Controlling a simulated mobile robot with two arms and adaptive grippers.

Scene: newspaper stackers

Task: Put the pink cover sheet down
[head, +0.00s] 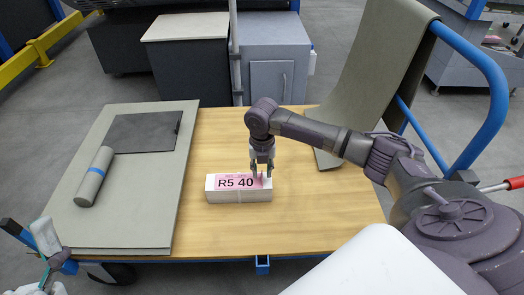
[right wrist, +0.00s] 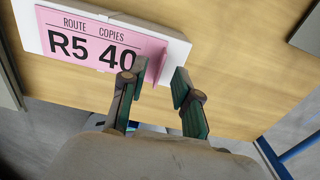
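The pink cover sheet (head: 238,183), printed "R5 40", lies on a white stack of paper (head: 240,196) on the wooden cart deck. In the right wrist view the sheet (right wrist: 80,45) lies mostly flat, with its right end standing up as a small flap beside one finger. My right gripper (head: 262,174) is over the sheet's right end. In the right wrist view its fingers (right wrist: 160,78) are apart, with a gap beside the flap. Part of my left gripper (head: 46,272) shows at the lower left edge, cut off; its fingers are unclear.
Grey boards (head: 125,215) on the deck's left carry a dark sheet (head: 145,131) and a grey roll (head: 95,178) with a blue band. A grey mat (head: 375,60) drapes over the blue rail (head: 480,60) at right. The deck right of the stack is clear.

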